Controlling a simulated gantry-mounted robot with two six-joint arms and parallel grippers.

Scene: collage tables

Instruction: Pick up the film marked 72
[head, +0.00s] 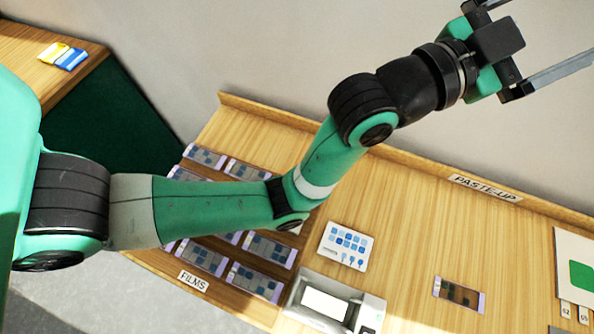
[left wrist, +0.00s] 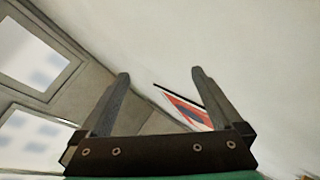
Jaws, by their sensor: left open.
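Several dark films with lilac edges lie in rows on the wooden table by the FILMS label (head: 193,281). Among them are one film at the front (head: 254,282) and one at the back (head: 205,156). My left arm crosses over the rows and hides part of them. A single film (head: 458,294) lies apart on the right part of the table. I cannot read a 72 on any film. My left gripper (head: 548,35) is open and empty, high at the upper right against the wall; its open fingers also show in the left wrist view (left wrist: 160,75). My right gripper is not in view.
A white card with blue squares (head: 345,246) and a grey-white device (head: 330,304) stand mid-table. A PASTE-UP label (head: 485,188) is on the back ledge. A white board with a green patch (head: 574,250) is at the right edge. A side table (head: 30,55) holds yellow and blue packets.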

